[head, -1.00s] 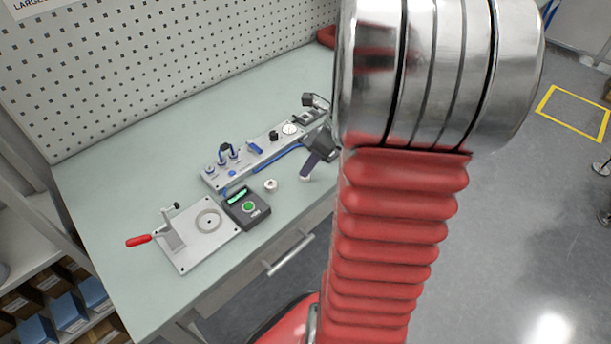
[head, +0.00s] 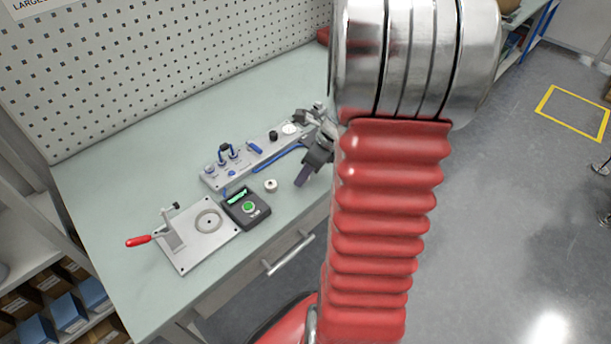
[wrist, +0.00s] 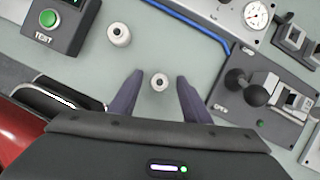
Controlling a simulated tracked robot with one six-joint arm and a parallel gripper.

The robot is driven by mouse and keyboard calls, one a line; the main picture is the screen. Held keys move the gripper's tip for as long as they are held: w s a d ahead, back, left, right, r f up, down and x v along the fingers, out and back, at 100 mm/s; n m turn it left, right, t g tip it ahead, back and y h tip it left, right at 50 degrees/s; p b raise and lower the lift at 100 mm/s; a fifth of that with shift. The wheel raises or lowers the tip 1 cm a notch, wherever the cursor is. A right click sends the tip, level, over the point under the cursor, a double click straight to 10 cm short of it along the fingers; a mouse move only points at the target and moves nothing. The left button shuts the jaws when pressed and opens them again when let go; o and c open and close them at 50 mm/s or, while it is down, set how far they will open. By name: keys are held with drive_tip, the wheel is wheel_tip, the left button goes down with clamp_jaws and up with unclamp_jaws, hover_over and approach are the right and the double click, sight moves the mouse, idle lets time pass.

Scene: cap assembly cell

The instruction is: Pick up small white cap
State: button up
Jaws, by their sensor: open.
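The small white cap (wrist: 159,82), round with a dark centre hole, stands on the bench between the two fingertips of my gripper (wrist: 158,78) in the wrist view. The dark fingers are open, with a gap on both sides of the cap. In the head view my gripper (head: 304,174) is low over the bench near its front edge and hides this cap. A second, slightly larger white cap (wrist: 118,34) stands farther off to the left in the wrist view; it also shows in the head view (head: 270,185).
A black test box (head: 246,208) with a green button stands left of the caps. Beyond it is a plate with a red-handled clamp (head: 187,235). A grey fixture rail (head: 240,168) with a gauge and blue tube lies behind.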

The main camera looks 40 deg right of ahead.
drive_tip(key=shift+c, duration=0.5)
drive_tip(key=c, duration=0.8)
drive_tip(key=shift+r, duration=0.1)
drive_tip(key=shift+o, duration=0.2)
wheel_tip(320, 180, up, 10)
drive_tip(key=shift+a, duration=0.1)
idle(0.4)
